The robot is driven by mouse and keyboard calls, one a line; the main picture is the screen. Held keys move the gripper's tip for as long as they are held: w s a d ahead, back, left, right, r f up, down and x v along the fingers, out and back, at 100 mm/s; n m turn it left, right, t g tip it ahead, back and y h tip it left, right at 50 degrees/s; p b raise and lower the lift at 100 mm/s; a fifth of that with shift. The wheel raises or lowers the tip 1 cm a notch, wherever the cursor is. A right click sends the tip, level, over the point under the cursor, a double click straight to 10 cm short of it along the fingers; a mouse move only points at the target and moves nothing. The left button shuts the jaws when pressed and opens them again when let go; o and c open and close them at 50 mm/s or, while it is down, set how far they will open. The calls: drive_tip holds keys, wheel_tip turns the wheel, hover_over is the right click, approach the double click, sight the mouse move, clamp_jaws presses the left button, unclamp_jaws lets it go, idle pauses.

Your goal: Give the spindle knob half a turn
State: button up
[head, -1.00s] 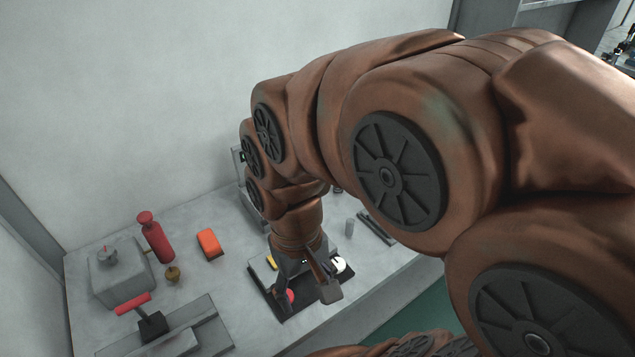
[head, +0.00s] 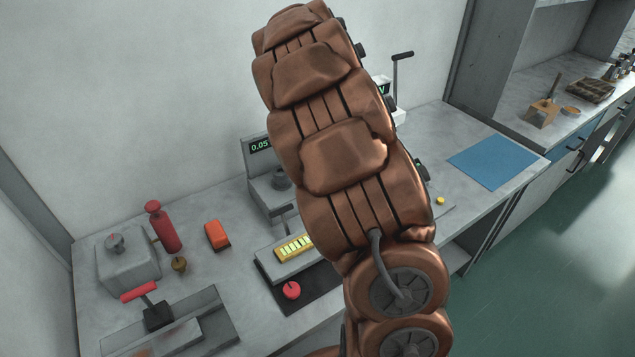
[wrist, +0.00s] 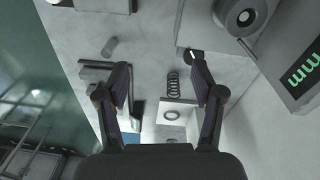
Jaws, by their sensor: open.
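A grey device (head: 258,170) with a green digital display stands at the back of the bench, partly behind my arm. A dark round knob (head: 282,180) sits at its front. I take this for the spindle knob, but cannot be sure. In the wrist view the device (wrist: 292,72) is at the upper right, and its round knob (wrist: 245,16) shows at the top edge. My gripper (wrist: 160,77) is open and empty, with its fingers wide apart. The knob lies beyond the right finger, not between the fingers. My gripper is hidden in the head view.
A spring (wrist: 173,84) appears between my fingers. A blue mat (head: 492,162) lies right.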

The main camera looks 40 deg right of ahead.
drive_tip(key=w+d+f+m, duration=0.1)
drive_tip(key=w+d+f, duration=0.2)
drive_tip(key=w+d+f+m, duration=0.2)
drive_tip(key=w+f, duration=0.1)
drive_tip(key=shift+w+d+f+y, duration=0.15)
drive_tip(key=shift+d+f+y, duration=0.15)
drive_tip(key=shift+d, duration=0.1)
drive_tip(key=shift+w+f+p, duration=0.1)
drive_tip(key=shift+f+p, duration=0.7)
drive_tip(key=shift+f, duration=3.15)
drive_tip(key=shift+c, duration=0.4)
drive_tip(key=c, duration=1.1)
drive_tip(key=shift+o, duration=0.2)
drive_tip(key=shift+f+b, duration=0.1)
drive_tip(key=shift+b, duration=0.25)
drive_tip(key=shift+a+n+b, duration=0.1)
drive_tip(key=shift+n+b, duration=0.5)
drive_tip(key=shift+n, duration=0.1)
drive_tip(key=shift+n+b, duration=1.65)
drive_tip(key=shift+n, duration=0.45)
